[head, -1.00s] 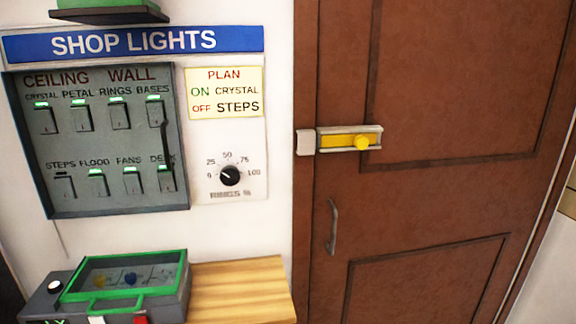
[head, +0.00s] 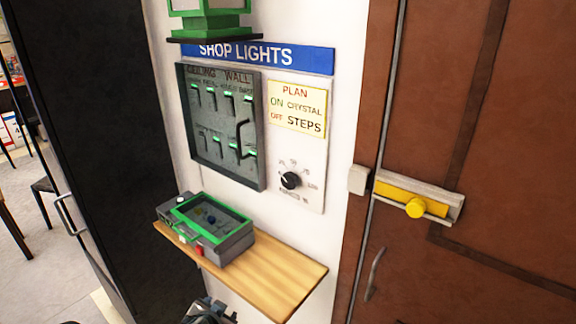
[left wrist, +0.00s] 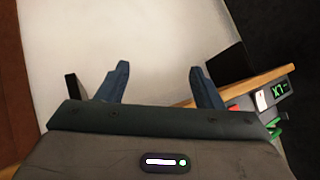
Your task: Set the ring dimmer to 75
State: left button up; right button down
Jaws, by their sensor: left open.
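The ring dimmer (head: 291,180) is a black round knob on a white plate, right of the switch panel in the head view. Its white pointer mark aims to the upper left, toward the low end of the scale; the scale numbers are too blurred to read now. My left gripper (left wrist: 158,76) is open and empty in the left wrist view, its two blue fingers spread in front of a pale wall surface. The dimmer is not visible in that view. A dark part of my own arm shows at the bottom edge of the head view. My right gripper is not in view.
A wooden shelf (head: 290,282) juts out below the dimmer, carrying a grey box with a green-framed lid (head: 205,225). A switch panel (head: 188,120) is left of the dimmer. A brown door (head: 500,130) with a yellow bolt (head: 415,207) is right. A dark cabinet (head: 85,130) stands left.

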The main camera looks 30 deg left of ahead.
pick_arm(q)
notch_tip(320, 180, up, 14)
jog(key=d+t+p, duration=0.1)
jog(key=t+p, duration=0.1)
jog(key=t, duration=0.1)
jog(key=m+t+h+b, duration=0.5)
jog(key=t+h, duration=0.2)
send_near(287, 182)
jog(key=shift+w+d+r+p, duration=0.1)
jog(key=shift+w+p, duration=0.1)
jog(key=shift+w, duration=0.95)
jog(key=shift+w+d+r+p, duration=0.15)
jog(key=shift+w+p, duration=0.1)
jog(key=shift+w, duration=0.9)
jog(key=shift+w+d+r+p, duration=0.1)
jog(key=shift+w+p, duration=0.1)
jog(key=shift+w, duration=0.95)
jog(key=shift+w+d+f+p, duration=0.1)
jog(key=shift+w+p, duration=0.2)
jog(key=shift+w, duration=0.8)
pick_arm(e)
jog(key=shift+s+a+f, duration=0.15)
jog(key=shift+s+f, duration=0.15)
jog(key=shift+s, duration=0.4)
